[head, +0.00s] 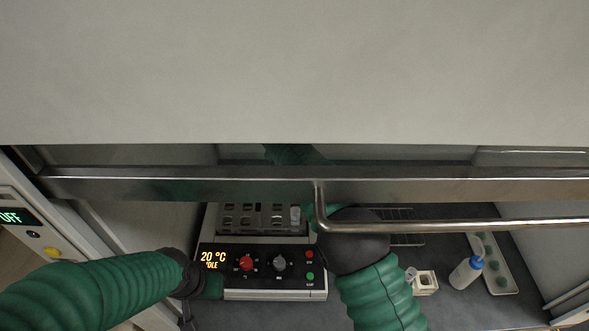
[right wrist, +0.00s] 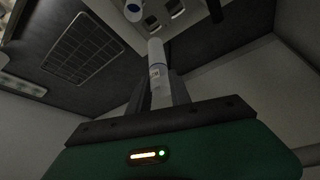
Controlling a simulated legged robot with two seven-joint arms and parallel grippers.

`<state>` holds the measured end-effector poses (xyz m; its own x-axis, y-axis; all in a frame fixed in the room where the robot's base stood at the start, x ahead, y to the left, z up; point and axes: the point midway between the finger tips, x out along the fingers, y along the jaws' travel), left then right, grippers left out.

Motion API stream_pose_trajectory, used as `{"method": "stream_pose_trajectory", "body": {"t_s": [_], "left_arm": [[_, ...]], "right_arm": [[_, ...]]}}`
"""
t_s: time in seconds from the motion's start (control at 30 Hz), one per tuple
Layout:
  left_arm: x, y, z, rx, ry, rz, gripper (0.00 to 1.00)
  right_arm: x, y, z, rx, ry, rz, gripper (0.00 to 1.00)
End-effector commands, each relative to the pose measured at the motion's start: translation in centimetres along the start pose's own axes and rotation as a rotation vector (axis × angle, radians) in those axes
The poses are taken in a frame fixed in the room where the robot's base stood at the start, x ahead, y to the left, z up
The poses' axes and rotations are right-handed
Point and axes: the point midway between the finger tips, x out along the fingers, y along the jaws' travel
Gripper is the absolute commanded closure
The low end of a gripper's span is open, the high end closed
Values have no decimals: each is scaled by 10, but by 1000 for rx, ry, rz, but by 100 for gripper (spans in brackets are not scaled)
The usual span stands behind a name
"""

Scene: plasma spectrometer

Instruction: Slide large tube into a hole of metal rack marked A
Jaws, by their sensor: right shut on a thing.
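My right gripper (right wrist: 160,95) is shut on a large white tube (right wrist: 156,58) with a label and a dark ring. The tube points away from the gripper toward a light block with square openings (right wrist: 152,22). A second white tube end (right wrist: 133,8) shows beside that block. In the head view a grey metal rack with rows of holes (head: 262,215) sits on the heater; a pale tube (head: 295,214) shows at its right side. I cannot read a letter A. The right fingers are hidden in the head view. My left gripper (head: 190,312) is low beside the heater, its jaws unclear.
The heater panel (head: 262,272) reads 20 °C, idle. The hood sash edge (head: 200,188) and handle bar (head: 450,225) cross above the bench. A wire rack (head: 404,238), white holder (head: 425,284), wash bottle (head: 465,273) and tray (head: 505,283) stand at right.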

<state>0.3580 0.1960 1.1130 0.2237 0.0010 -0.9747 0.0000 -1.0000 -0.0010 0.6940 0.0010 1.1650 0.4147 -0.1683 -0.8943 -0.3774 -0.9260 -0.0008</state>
Motion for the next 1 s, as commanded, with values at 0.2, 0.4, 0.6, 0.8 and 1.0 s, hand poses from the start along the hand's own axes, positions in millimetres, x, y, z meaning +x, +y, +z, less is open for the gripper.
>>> {"method": "stream_pose_trajectory", "body": {"t_s": [0.2,0.4,0.6,0.8,1.0], "left_arm": [[17,0,4,0,0,0,67],[35,0,9,0,0,0,67],[43,0,10,0,0,0,67],[42,0,10,0,0,0,67],[41,0,10,0,0,0,67]], "right_arm": [[19,0,9,-1,-2,0,100],[41,-1,19,-1,-2,0,100],[50,0,24,0,-2,0,100],[49,0,24,0,-2,0,100],[50,0,25,-1,-2,1,100]]}}
